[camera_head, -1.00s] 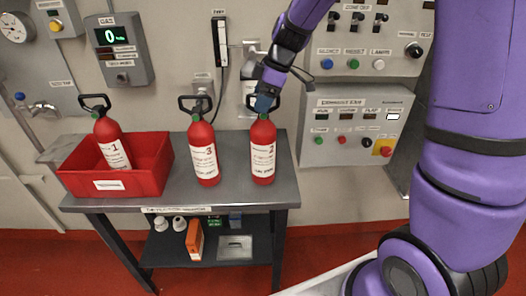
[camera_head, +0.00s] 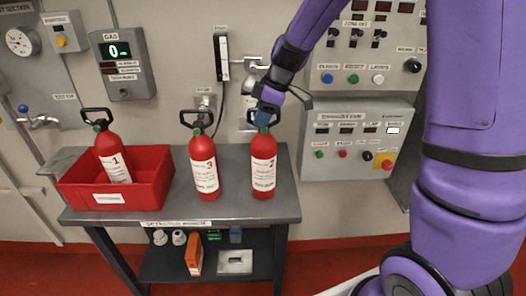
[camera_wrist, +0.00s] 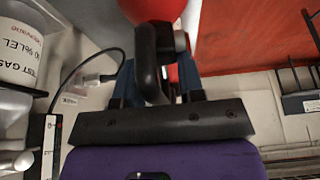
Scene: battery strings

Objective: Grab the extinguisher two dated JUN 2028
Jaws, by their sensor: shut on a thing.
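Extinguisher two (camera_head: 263,165), red with a white label showing a 2, stands upright on the right part of the grey bench. My gripper (camera_head: 268,98) is at its top, shut on its black handle. In the wrist view the black handle (camera_wrist: 150,65) sits between the blue fingers of my gripper (camera_wrist: 157,82), with the red body beyond. The date on the label is too small to read.
Extinguisher three (camera_head: 203,168) stands just left on the bench (camera_head: 235,210). Extinguisher one (camera_head: 113,158) stands in a red bin (camera_head: 152,195) at the left. A control panel (camera_head: 352,140) is on the wall to the right. The lower shelf holds small items.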

